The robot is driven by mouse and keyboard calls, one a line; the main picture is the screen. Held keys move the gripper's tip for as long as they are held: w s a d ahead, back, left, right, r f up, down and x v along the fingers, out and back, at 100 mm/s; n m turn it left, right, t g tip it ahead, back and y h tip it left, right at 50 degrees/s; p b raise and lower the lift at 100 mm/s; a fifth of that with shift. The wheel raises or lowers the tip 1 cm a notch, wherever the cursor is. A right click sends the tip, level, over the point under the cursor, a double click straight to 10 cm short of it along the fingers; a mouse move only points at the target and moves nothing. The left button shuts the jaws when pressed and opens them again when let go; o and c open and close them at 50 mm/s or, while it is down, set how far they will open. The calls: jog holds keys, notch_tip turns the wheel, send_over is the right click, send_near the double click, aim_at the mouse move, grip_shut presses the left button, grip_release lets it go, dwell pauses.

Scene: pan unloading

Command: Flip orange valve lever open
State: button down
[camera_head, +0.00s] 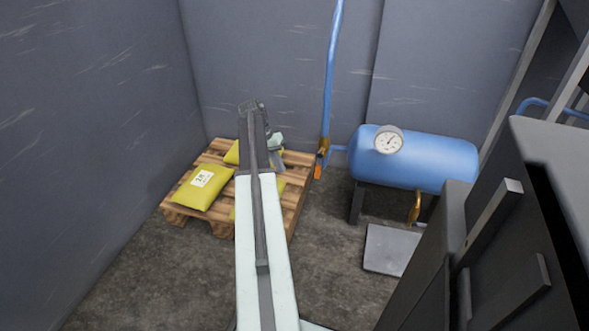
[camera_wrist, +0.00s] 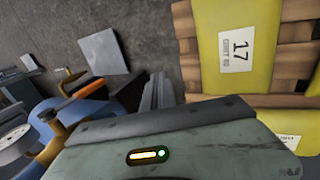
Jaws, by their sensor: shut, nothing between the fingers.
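The orange valve lever (camera_head: 318,171) hangs down below a brass valve body (camera_head: 323,146) on the vertical blue pipe (camera_head: 331,75), left of the blue tank. My arm hides part of the pallet.
A wooden pallet (camera_head: 226,153) with yellow bags (camera_head: 203,187) stands under and left of my arm. The blue tank (camera_head: 437,160) with a gauge (camera_head: 388,140) stands right of the pipe. A grey plate (camera_head: 390,249) lies on the floor. Dark cabinets fill the right side.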

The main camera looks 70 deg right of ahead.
jog(key=w, duration=0.2)
jog(key=shift+w+a+r, duration=0.1)
jog(key=shift+w, duration=0.25)
